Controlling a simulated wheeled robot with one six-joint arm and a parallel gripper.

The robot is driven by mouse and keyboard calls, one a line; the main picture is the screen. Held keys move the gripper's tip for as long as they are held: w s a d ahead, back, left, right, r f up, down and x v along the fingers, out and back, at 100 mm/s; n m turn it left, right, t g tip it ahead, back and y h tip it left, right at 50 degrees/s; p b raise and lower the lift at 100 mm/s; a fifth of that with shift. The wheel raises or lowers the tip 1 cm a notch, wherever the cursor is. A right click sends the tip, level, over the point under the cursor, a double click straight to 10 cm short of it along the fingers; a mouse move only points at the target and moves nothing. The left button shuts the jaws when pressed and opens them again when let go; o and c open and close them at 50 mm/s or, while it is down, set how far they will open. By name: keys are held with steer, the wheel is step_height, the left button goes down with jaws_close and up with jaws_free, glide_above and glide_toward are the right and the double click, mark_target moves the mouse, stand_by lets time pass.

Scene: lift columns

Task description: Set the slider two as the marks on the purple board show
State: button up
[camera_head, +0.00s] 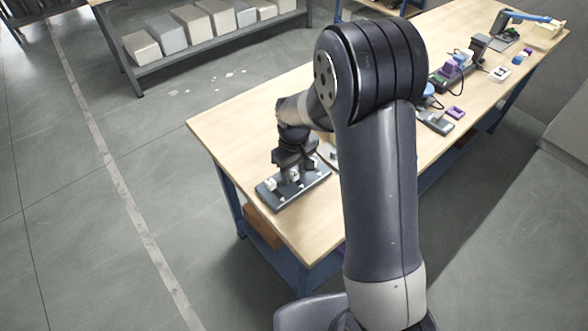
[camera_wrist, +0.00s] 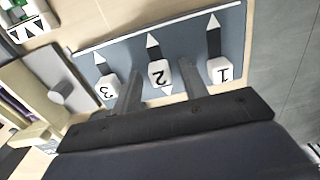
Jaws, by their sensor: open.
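A dark grey slider panel (camera_head: 296,188) lies near the left end of the table. In the wrist view the panel (camera_wrist: 135,52) shows three white knobs, numbered and upside down. My gripper (camera_wrist: 163,86) is open, one finger on each side of knob 2, with gaps visible. I cannot make out a purple board with marks.
A grey plate with a round peg (camera_wrist: 61,93) lies left of the panel, partly hidden. A green and white item (camera_wrist: 25,25) shows at the upper left. In the head view, a purple frame (camera_head: 456,113) and other devices stand farther along the table (camera_head: 232,122). My arm hides the table's middle.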

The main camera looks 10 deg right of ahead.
jaws_close()
stand_by(0.4)
